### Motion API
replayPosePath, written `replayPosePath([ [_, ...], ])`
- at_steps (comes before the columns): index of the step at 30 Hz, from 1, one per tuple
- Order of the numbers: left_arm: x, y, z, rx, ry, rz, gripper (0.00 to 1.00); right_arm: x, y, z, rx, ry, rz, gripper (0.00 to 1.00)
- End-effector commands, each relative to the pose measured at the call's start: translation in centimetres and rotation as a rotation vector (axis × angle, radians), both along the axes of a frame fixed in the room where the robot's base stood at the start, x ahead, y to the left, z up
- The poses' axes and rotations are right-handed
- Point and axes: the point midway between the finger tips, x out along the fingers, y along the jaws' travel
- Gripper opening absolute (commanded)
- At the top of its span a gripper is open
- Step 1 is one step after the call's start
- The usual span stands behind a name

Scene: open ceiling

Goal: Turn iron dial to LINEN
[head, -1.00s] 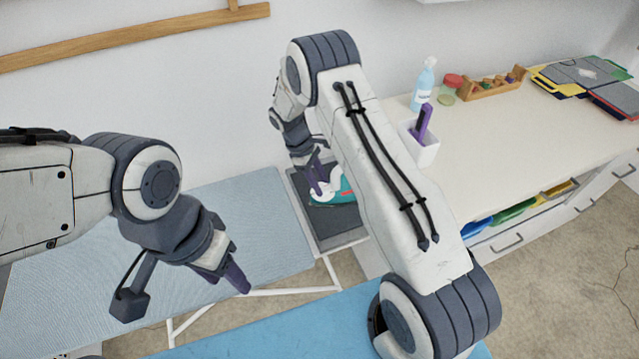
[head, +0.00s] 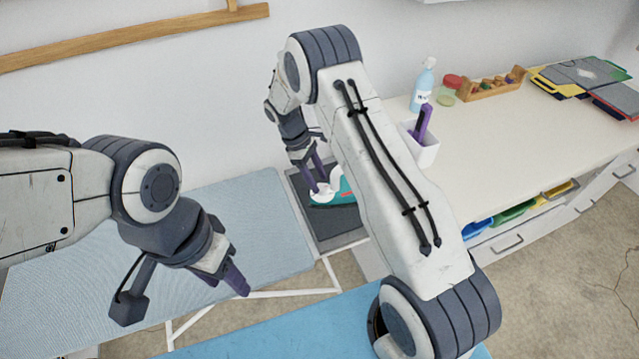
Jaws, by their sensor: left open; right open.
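The iron (head: 345,191), teal and white, rests on a dark grey pad (head: 334,224) at the end of the ironing board (head: 215,225). My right arm hides part of it. My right gripper (head: 319,184) is open with its purple fingers pointing down at the iron's white part. I cannot tell whether the fingers touch it. The dial's markings are too small to read. My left gripper (head: 240,285) is open and empty over the near edge of the ironing board, away from the iron.
A counter (head: 490,150) on the right bears a blue spray bottle (head: 423,84), a white cup (head: 424,152) with a purple item, a wooden rack (head: 490,86) and flat folders (head: 580,75). A blue surface (head: 290,330) lies at the front. The board's left part is clear.

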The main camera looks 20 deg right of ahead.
Motion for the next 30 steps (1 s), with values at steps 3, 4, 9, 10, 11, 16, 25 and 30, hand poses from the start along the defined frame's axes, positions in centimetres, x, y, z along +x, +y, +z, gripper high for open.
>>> replayPosePath([
  [3,0.0,0.0,-1.0,0.0,0.0,-0.001,0.5,0.8,0.8,2.1,0.001,-0.007,0.0,0.54],
  [4,0.0,0.0,-1.2,0.0,0.0,-0.001,0.5,1.0,0.9,2.7,0.001,-0.006,0.001,0.54],
  [9,0.0,0.0,-1.9,0.0,0.0,-0.001,0.5,1.7,1.8,5.6,0.001,-0.004,0.0,0.54],
  [10,0.0,0.0,-1.9,0.0,0.0,-0.001,0.5,1.8,1.9,6.0,0.001,-0.005,-0.001,0.54],
  [11,0.0,0.0,-2.0,0.0,0.0,-0.001,0.5,1.9,2.0,6.4,0.0,-0.004,-0.001,0.54],
  [16,0.0,0.0,-2.2,0.0,0.0,-0.001,0.5,2.2,2.3,7.6,0.001,-0.002,-0.001,0.54],
  [25,0.0,0.0,-2.1,0.0,0.0,-0.001,0.5,2.2,2.4,7.8,0.0,0.0,-0.001,0.54],
  [30,0.0,0.0,-2.1,0.0,0.0,-0.001,0.5,1.1,4.2,9.6,0.016,-0.029,-0.001,0.54],
])
